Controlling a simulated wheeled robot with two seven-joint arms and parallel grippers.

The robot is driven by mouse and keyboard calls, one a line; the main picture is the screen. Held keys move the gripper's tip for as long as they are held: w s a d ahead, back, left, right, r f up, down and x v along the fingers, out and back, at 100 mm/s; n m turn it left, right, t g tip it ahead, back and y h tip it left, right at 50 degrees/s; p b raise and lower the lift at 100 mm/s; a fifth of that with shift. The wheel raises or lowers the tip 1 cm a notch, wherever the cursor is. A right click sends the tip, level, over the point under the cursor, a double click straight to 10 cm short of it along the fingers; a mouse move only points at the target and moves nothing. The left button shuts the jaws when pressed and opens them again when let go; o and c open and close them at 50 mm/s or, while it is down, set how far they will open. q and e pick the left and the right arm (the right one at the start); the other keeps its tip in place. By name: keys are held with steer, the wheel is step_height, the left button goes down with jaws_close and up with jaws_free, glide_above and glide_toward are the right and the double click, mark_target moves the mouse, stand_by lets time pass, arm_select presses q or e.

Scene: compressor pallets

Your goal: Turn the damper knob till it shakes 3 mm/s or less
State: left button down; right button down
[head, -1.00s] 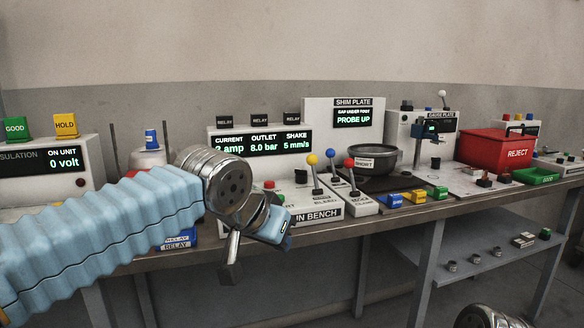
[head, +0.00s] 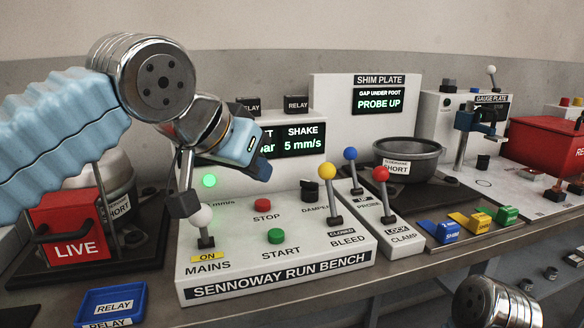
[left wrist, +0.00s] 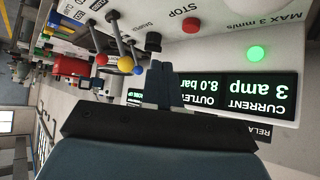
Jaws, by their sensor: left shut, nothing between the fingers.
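The damper knob (head: 309,190) is a short black knob on the run bench panel (head: 280,284). It also shows in the left wrist view (left wrist: 153,42), just beyond my fingertips. The shake display (head: 303,140) reads 5 mm/s. A green lamp (head: 209,181) is lit beside a partly hidden mm/s marking; the left wrist view shows MAX 3 mm/s there. My right gripper is out of view.
Red stop (head: 262,204) and green start (head: 276,236) buttons lie left of the knob. The yellow bleed lever (head: 328,178) and the blue (head: 351,158) and red (head: 381,178) levers stand to its right. A red LIVE box (head: 72,228) is at left.

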mark_target(303, 187)
arm_select(q)
steer(key=x, duration=1)
steer(key=shift+f, duration=0.1)
steer(key=shift+w+d+p, duration=0.15)
steer(key=shift+w+d, duration=0.15)
steer(key=shift+w, duration=0.3)
steer(key=shift+w+d+p, duration=0.15)
steer(key=shift+w+d, duration=0.2)
steer(key=shift+w, duration=0.2)
steer(key=shift+w+d, duration=0.35)
steer(key=shift+w, duration=0.2)
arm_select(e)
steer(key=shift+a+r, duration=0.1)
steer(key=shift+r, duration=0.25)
arm_select(q)
steer(key=shift+a, duration=0.15)
